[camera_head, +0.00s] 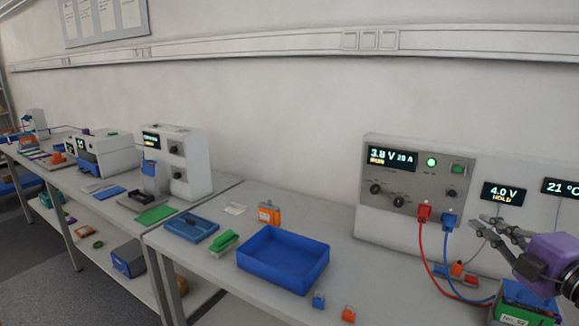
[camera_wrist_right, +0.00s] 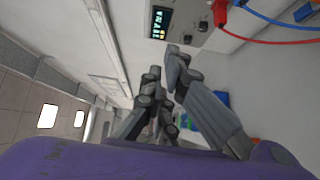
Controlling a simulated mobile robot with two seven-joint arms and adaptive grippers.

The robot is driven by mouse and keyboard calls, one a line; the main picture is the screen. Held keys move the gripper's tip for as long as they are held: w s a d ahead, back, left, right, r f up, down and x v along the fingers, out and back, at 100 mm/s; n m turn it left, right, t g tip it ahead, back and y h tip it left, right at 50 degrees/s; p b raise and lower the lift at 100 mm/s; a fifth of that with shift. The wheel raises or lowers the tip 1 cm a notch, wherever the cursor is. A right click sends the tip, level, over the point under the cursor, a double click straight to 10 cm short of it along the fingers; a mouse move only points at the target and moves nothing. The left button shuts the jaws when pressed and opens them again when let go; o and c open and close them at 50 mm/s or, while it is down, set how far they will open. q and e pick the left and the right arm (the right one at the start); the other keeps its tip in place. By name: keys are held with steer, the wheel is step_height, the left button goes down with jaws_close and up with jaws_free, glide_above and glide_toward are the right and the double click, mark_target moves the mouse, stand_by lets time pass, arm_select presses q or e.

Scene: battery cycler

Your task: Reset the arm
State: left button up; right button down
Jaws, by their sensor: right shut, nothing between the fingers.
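My right gripper (camera_head: 481,226) is at the right of the head view, in front of the cycler's panel, with its purple body at the right edge. It is shut and empty, apart from the plugs. The right wrist view also shows its fingers (camera_wrist_right: 168,62), tilted upward. The white battery cycler (camera_head: 375,225) reads 3.8 V, 20 A, RUN, with a green light lit. A red plug (camera_head: 424,213) and a blue plug (camera_head: 449,219) sit in its front, with cables running down. A green and blue battery (camera_head: 525,306) stands below my right gripper, partly cut off. My left gripper is out of view.
A blue tray (camera_head: 285,283) stands mid-bench. An orange block (camera_head: 269,213), a green block (camera_head: 224,244) and small blue (camera_head: 318,300) and orange (camera_head: 349,314) pieces are around it. Displays reading 4.0 V HOLD (camera_head: 503,193) and 21 °C (camera_head: 563,187) are behind my right gripper.

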steer(key=s+d+f+m+g+h, duration=0.1)
steer(key=s+d+f+m+h, duration=0.2)
steer(key=f, duration=0.5)
steer(key=s+d+f+m+g+h, duration=0.1)
steer(key=s+d+f+m+h, duration=0.25)
steer(key=f, duration=0.55)
steer(key=s+a+f+m+g+h, duration=0.1)
steer(key=s+a+f+m+g, duration=0.25)
steer(key=s+f, duration=0.3)
steer(key=s+a+f+m+g, duration=0.2)
steer(key=s+f+m, duration=0.2)
steer(key=s+f, duration=0.25)
steer(key=s+a+f+m+g+y, duration=0.25)
steer(key=s+a+f+g, duration=0.2)
steer(key=s+a, duration=0.5)
steer(key=s+a+f+m+g+y, duration=0.1)
steer(key=s+a+f+m+g, duration=0.25)
steer(key=s+a+f, duration=0.55)
steer(key=w+a+f+t+y, duration=0.1)
steer(key=w+a+f+t, duration=0.2)
steer(key=w+f+t, duration=0.2)
steer(key=shift+w+f+n+t, duration=0.3)
steer(key=shift+f+t, duration=0.45)
steer(key=shift+f, duration=0.9)
stand_by(1.0)
